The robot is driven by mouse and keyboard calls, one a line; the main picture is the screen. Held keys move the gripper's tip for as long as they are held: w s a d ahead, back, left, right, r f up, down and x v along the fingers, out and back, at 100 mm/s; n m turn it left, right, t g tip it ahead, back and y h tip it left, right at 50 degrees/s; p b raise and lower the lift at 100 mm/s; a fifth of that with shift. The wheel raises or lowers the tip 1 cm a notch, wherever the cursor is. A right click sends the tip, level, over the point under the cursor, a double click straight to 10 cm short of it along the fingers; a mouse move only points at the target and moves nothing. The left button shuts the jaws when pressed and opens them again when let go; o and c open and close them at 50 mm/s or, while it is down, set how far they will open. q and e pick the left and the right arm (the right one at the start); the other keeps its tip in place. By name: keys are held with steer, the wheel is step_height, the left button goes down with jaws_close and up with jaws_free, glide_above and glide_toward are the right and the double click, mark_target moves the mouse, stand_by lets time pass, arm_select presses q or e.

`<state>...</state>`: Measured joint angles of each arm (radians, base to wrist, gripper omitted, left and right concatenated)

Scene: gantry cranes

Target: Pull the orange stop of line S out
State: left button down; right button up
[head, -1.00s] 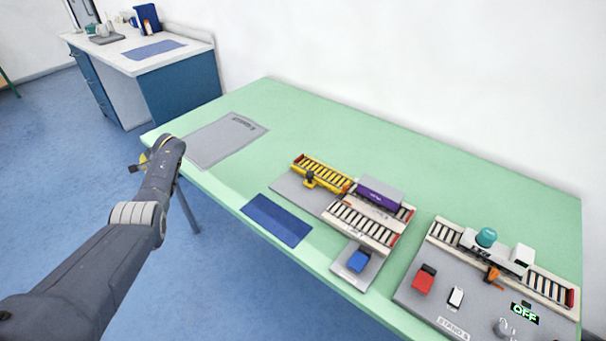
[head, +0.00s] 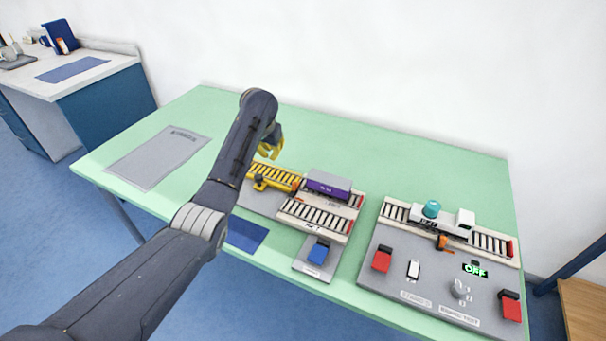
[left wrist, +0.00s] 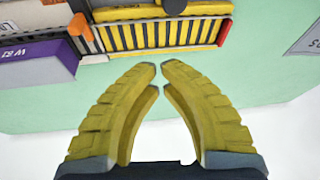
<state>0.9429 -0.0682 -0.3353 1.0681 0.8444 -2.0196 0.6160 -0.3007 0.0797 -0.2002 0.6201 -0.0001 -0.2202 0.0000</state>
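An orange stop-like piece (head: 442,241) sits at the front edge of the rail line (head: 492,243) on the right-hand grey stand (head: 390,282), against a white vehicle (head: 458,226). The stand's labels are blurred now. Another orange piece (head: 297,184) is at the right end of the yellow roller line (head: 274,175); it shows in the left wrist view (left wrist: 83,32). My left gripper (head: 270,150) is over the table behind the yellow line, far left of the right-hand stand. Its yellow fingers (left wrist: 159,68) nearly meet at the tips, with nothing between them. My right gripper is not in view.
A blue button (head: 318,253), red buttons (head: 381,258) and (head: 510,306), a white switch (head: 413,269) and an OFF display (head: 475,270) sit on the stands. A grey mat (head: 158,158) lies left. The table's back is clear.

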arm_select(q)
step_height(320, 180, up, 3)
steer(key=h, duration=0.1)
glide_above(298, 182)
steer(key=shift+w+d+m+g, duration=0.15)
steer(key=shift+w+m+g, duration=0.15)
steer(key=shift+m, duration=0.1)
steer(key=shift+f, duration=0.1)
steer(key=x, duration=1)
steer(key=shift+w+d, duration=0.1)
steer(key=shift+s+a, duration=0.3)
steer(key=shift+s, duration=0.3)
steer(key=shift+s+a, duration=0.3)
steer(key=shift+s, duration=0.3)
steer(key=shift+s+a, duration=0.3)
steer(key=shift+s, duration=0.3)
steer(key=shift+s, duration=0.1)
